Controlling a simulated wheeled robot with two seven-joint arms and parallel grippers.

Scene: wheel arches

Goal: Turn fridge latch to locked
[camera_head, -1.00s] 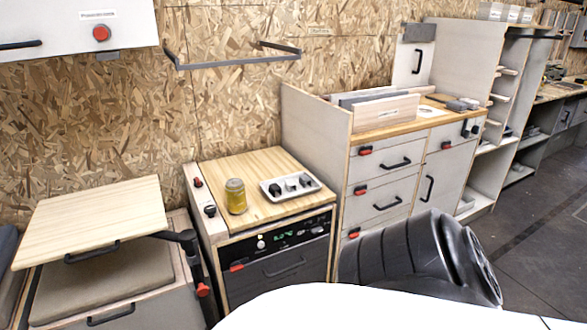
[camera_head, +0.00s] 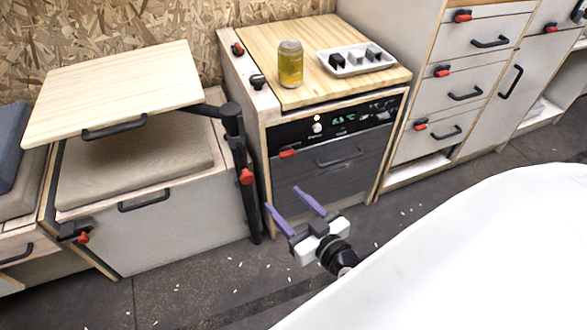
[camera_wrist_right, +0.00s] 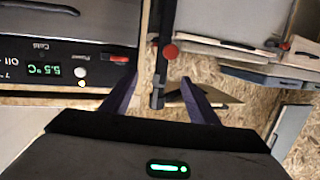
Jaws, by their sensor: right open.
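The fridge (camera_head: 322,165) is a low unit with a dark front, a lit display and a wooden top. Its red latch (camera_head: 289,153) lies roughly level at the upper left of the door, left of the dark door handle (camera_head: 338,156). In the right wrist view, which looks upside down, the red latch (camera_wrist_right: 119,59) is left of the fingers. My right gripper (camera_head: 281,197) is open and empty, in front of and below the latch, apart from it. Its two purple fingers also show in the wrist view (camera_wrist_right: 161,80). My left gripper is out of view.
A black post (camera_head: 238,170) with a red lever stands just left of the fridge, beside a seat box under a wooden table leaf (camera_head: 115,90). A yellow can (camera_head: 290,64) and a white tray (camera_head: 335,69) sit on the fridge top. Drawers (camera_head: 450,95) stand right. Floor in front is open.

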